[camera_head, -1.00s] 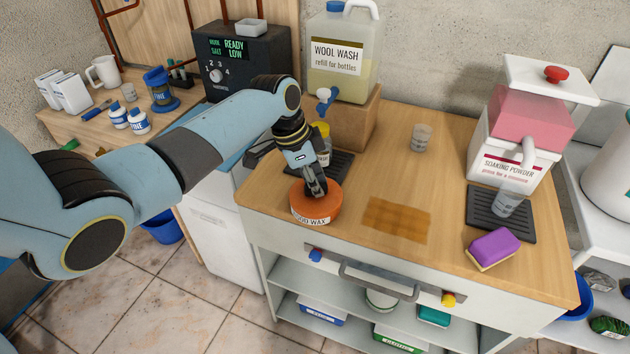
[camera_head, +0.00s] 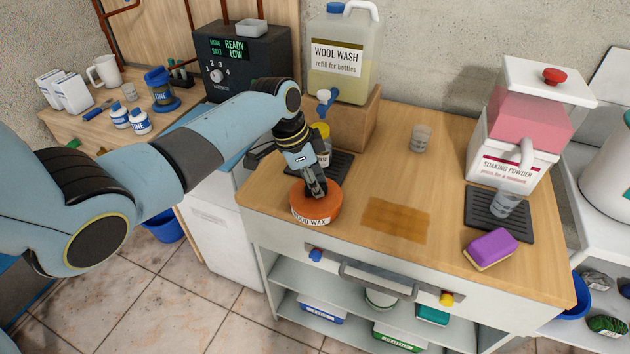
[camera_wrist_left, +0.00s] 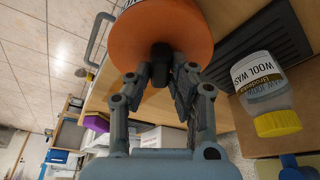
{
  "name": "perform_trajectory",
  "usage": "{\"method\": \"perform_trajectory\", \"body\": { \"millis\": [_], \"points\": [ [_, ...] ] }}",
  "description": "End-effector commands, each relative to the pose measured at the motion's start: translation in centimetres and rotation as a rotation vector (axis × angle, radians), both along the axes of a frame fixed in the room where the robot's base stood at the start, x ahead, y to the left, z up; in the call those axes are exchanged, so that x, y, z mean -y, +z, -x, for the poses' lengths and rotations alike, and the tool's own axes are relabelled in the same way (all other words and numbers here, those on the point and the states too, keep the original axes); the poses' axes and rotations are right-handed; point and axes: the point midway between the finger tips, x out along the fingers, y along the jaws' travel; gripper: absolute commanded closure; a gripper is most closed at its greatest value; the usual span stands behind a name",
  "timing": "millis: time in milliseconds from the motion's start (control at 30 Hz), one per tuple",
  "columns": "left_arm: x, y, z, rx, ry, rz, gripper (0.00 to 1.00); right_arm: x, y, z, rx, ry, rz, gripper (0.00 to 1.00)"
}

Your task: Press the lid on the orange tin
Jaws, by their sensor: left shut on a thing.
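The orange tin (camera_head: 314,210), labelled wax, stands on the wooden top near its front left edge. Its round orange top fills the upper middle of the left wrist view (camera_wrist_left: 135,45). My left gripper (camera_head: 316,189) points down onto the top of the tin. In the left wrist view its fingers (camera_wrist_left: 161,75) are shut on a dark knob (camera_wrist_left: 160,52) at the middle of the orange lid. The lid looks seated on the tin, but the seam is too small to judge. My right gripper is not in view.
A yellow-capped bottle (camera_wrist_left: 268,95) stands close beside the tin on a dark mat. The wool wash jug (camera_head: 338,60) stands on a wooden block behind. A purple sponge (camera_head: 492,247), a glass (camera_head: 421,138) and the soaking powder dispenser (camera_head: 515,145) are to the right.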

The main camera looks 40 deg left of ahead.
Motion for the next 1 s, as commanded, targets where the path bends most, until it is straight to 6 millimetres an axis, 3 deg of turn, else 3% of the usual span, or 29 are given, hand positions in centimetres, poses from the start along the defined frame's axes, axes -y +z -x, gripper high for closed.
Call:
{"method": "perform_trajectory", "body": {
  "millis": [733, 767, 933, 1000],
  "points": [
    [0.01, -0.62, 0.01, 0.000, 0.000, 0.000, 1.00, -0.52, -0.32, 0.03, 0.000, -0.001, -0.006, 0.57],
    [0.01, -0.62, 0.01, 0.000, 0.000, 0.000, 0.78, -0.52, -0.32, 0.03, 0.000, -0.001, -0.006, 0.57],
    [0.01, -0.62, 0.02, 0.000, 0.001, 0.000, 0.56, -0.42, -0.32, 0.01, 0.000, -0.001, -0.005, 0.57],
    [0.01, -0.62, 0.02, 0.000, 0.001, 0.000, 0.54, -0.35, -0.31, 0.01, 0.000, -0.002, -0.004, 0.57]
  ]
}}
